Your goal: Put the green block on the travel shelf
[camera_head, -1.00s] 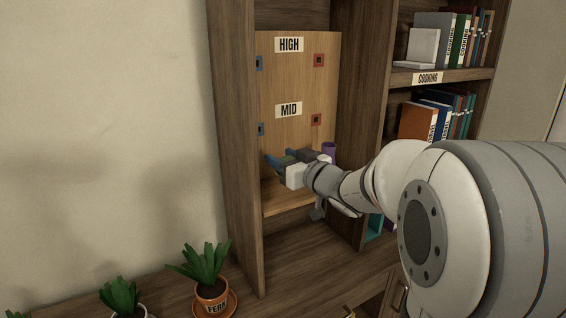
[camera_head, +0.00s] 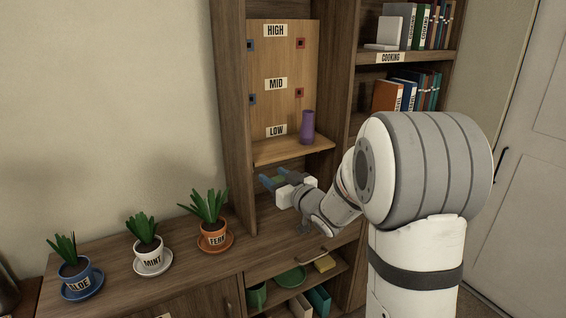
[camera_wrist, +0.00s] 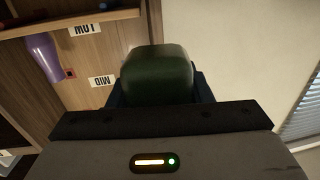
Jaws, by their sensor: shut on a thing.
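The green block (camera_wrist: 157,75) fills the top middle of the wrist view, held between the jaws of my gripper (camera_wrist: 155,95). In the head view my gripper (camera_head: 272,181) has blue fingers and is in front of the left bay, a little below its low board (camera_head: 290,152). The block is barely visible there, mostly hidden by the fingers. No travel label is readable. Below the cooking shelf (camera_head: 420,57) is a shelf with an orange book (camera_head: 387,96) and a blue book (camera_head: 409,97); my arm hides the front edge below them.
A purple vase (camera_head: 307,127) stands on the low board. Potted aloe (camera_head: 74,265), mint (camera_head: 147,245) and fern (camera_head: 213,222) stand along the counter at left.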

